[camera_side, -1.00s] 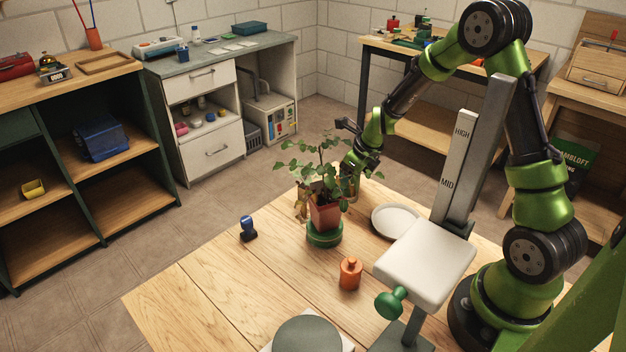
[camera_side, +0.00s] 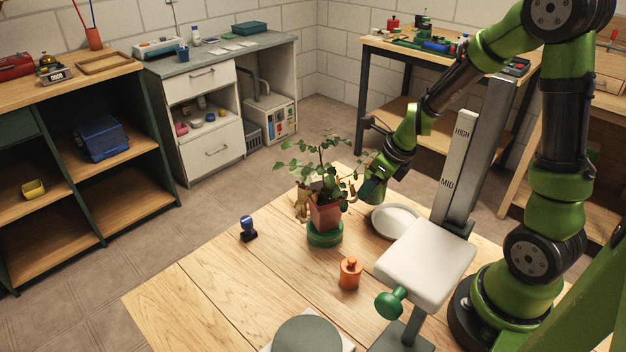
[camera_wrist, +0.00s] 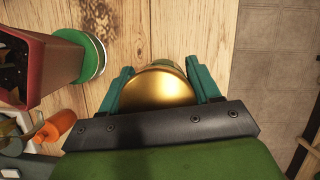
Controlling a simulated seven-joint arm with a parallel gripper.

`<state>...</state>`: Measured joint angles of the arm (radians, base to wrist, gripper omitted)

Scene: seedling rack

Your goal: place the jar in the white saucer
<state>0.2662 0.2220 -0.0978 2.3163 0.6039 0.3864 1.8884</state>
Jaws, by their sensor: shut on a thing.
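The jar shows in the wrist view as a round golden lid (camera_wrist: 158,88) between the two teal fingers of my gripper (camera_wrist: 165,85), which is shut on it. In the side view my gripper (camera_side: 372,190) is just right of the potted plant and left of the white saucer's far rim. The jar is not clearly visible there, hidden by the gripper and leaves. The white saucer (camera_side: 397,222) lies on the table, empty where it shows. It is not clearly seen in the wrist view.
A leafy plant in a red pot (camera_side: 324,213) stands on a green saucer (camera_side: 325,240), close left of my gripper. A white seat-like platform with a post (camera_side: 428,265) stands right of the saucer. An orange lidded pot (camera_side: 350,273) and a blue-topped stamp (camera_side: 248,228) stand nearer the front.

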